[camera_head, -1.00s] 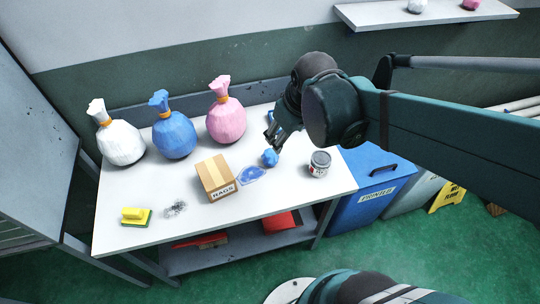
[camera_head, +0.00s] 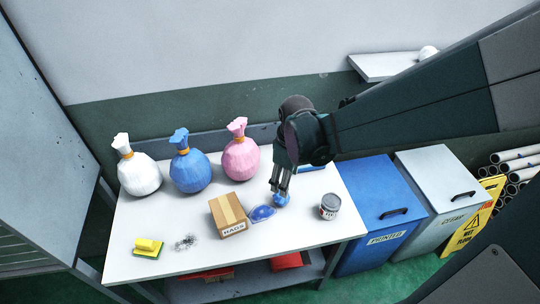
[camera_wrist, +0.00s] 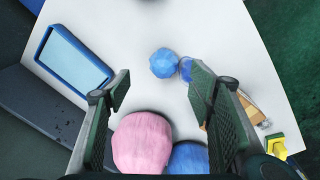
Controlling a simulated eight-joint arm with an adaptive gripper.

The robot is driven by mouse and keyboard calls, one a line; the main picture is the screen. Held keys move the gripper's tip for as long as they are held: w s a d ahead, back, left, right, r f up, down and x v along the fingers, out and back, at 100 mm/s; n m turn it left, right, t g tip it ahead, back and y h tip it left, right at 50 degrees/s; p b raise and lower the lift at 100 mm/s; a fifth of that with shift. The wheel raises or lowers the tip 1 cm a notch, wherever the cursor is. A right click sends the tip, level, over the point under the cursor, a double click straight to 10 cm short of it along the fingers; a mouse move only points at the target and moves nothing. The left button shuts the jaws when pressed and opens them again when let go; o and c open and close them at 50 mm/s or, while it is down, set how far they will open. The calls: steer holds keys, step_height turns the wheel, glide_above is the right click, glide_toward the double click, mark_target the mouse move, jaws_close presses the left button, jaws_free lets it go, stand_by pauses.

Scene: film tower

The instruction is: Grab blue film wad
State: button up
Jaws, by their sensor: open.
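The blue film wad (camera_head: 281,200) is a small crumpled ball on the white table. In the wrist view the wad (camera_wrist: 164,63) lies ahead of the fingertips, roughly between their lines. My gripper (camera_head: 281,186) points down right by the wad in the head view and partly overlaps it there. In the wrist view my gripper (camera_wrist: 158,88) has its two fingers spread wide with nothing between them. I cannot tell whether a fingertip touches the wad.
A paint can (camera_head: 329,206) stands right of the wad, and a RAGS box (camera_head: 229,215) stands to its left. White, blue and pink bags (camera_head: 240,160) stand at the table's back. A blue-rimmed tray (camera_wrist: 70,62) lies on the table. A yellow sponge (camera_head: 148,247) is at front left.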

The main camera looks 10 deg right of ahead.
steer(key=shift+w+a+f+n+g+p, duration=0.2)
steer(key=shift+f+n, duration=0.1)
steer(key=shift+f, duration=0.3)
steer(key=shift+w+a+f+n+g+p, duration=0.1)
steer(key=shift+w+f+n+g+p, duration=0.15)
steer(key=shift+f, duration=0.4)
steer(key=shift+w+a+f+n+g+p, duration=0.1)
steer(key=shift+w+f+n+g+p, duration=0.1)
steer(key=shift+f+n, duration=0.3)
steer(key=shift+f, duration=0.2)
steer(key=shift+f, duration=1.2)
steer(key=shift+f, duration=0.1)
steer(key=shift+a+f+b, duration=0.2)
steer(key=shift+f+b, duration=0.6)
steer(key=shift+f, duration=1.7)
steer(key=c, duration=0.9)
